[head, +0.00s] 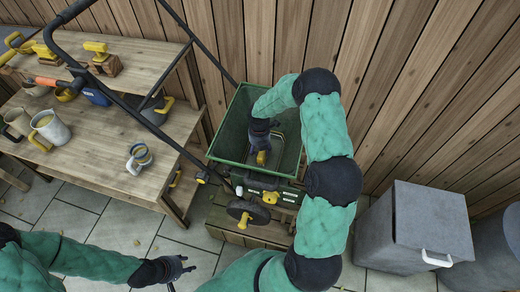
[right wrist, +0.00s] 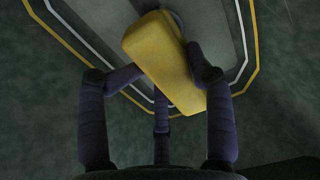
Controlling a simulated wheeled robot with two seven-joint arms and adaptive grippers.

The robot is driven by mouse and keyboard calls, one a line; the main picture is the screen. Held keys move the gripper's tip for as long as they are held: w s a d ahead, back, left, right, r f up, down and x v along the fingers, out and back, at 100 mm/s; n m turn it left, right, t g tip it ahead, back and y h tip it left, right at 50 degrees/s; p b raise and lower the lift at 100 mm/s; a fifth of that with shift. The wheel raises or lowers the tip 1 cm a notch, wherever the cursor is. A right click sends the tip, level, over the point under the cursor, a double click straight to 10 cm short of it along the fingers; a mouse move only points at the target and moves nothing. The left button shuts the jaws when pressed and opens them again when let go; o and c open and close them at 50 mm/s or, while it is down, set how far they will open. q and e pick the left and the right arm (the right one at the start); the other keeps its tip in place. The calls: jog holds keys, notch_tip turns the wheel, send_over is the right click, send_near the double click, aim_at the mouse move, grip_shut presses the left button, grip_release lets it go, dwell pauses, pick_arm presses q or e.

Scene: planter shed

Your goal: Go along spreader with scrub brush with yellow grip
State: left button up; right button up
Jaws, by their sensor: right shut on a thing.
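The spreader's green hopper (head: 228,150) stands open on a wooden crate-like base, with a long black push handle (head: 128,108) rising to the upper left. My right gripper (head: 262,142) reaches down inside the hopper. It is shut on the scrub brush's yellow grip (head: 261,158). In the right wrist view the yellow grip (right wrist: 165,62) sits tilted between the fingers (right wrist: 160,100); the bristles are hidden, so I cannot tell whether they touch the hopper. My left gripper (head: 178,268) is low at the bottom left, apart from the spreader; its finger opening is unclear.
A two-level wooden bench (head: 110,150) on the left holds mugs, tools and a yellow-topped wooden block (head: 100,60). A spreader wheel (head: 248,212) is at the front. A grey bin (head: 412,225) stands at right. A plank wall is behind; paving shows at the lower left.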

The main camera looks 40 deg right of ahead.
aim_at(258, 157)
jog(key=shift+a, duration=0.1)
jog(key=shift+s+a, duration=0.65)
jog(key=shift+a, duration=0.1)
jog(key=shift+s+a+f, duration=0.1)
jog(key=shift+s+a, duration=0.35)
jog(key=shift+a, duration=0.05)
notch_tip(258, 157, up, 7)
jog(key=p, duration=0.6)
jog(key=shift+p, duration=0.35)
jog(key=shift+w, duration=0.1)
dwell(0.4)
